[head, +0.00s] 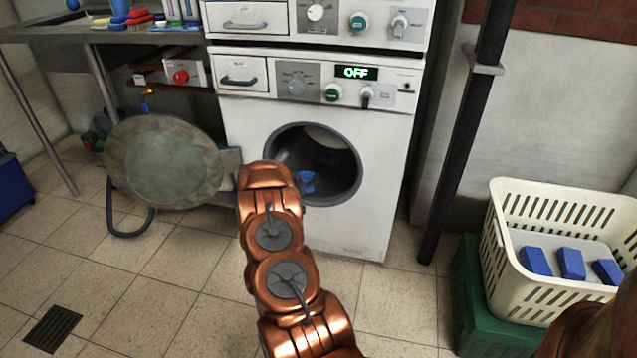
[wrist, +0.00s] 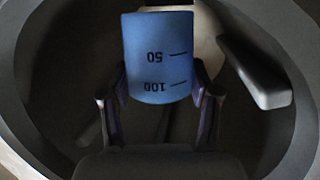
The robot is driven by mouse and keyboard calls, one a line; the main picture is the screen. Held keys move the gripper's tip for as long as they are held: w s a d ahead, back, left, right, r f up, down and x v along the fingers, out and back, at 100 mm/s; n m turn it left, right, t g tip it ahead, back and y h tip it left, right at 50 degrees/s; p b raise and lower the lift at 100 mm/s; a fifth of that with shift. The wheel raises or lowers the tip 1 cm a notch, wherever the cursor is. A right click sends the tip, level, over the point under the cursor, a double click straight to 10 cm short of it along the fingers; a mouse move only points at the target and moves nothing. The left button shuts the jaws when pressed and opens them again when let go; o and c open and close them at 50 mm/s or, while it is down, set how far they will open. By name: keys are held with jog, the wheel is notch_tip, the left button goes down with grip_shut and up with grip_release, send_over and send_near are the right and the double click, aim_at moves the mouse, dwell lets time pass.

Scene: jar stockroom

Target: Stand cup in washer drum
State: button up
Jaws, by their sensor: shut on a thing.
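A blue cup (wrist: 157,60) with black marks reading 50 and 100 is held between the fingers of my gripper (wrist: 160,100) in the wrist view. The marks appear upside down there. In the head view the cup (head: 307,181) shows as a small blue shape at the opening of the washer drum (head: 335,160). My copper-coloured arm hides the gripper in that view. The dark drum interior (wrist: 70,90) surrounds the cup in the wrist view, with a pale grey paddle (wrist: 262,80) to its right. Whether the cup touches the drum is not clear.
The washer's round door (head: 165,162) hangs open on the left. A cream basket (head: 505,225) with several blue blocks stands on a green crate (head: 470,270) at right. A dark pipe (head: 465,140) rises right of the washer. A table (head: 50,32) stands back left.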

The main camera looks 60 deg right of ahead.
jog(key=d, duration=0.2)
jog(key=s+d+b, duration=0.1)
jog(key=d, duration=0.2)
jog(key=shift+s+d+f, duration=0.15)
jog(key=shift+d+f, duration=0.1)
jog(key=shift+d, duration=0.05)
jog(key=shift+f+b, duration=1.15)
jog(key=shift+f, duration=0.7)
jog(key=shift+r, duration=0.15)
jog(key=o, duration=1.2)
jog(key=shift+a, duration=0.2)
jog(key=p+v, duration=0.3)
jog(key=v, duration=0.8)
jog(key=shift+a+r, duration=0.15)
jog(key=shift+a, duration=0.15)
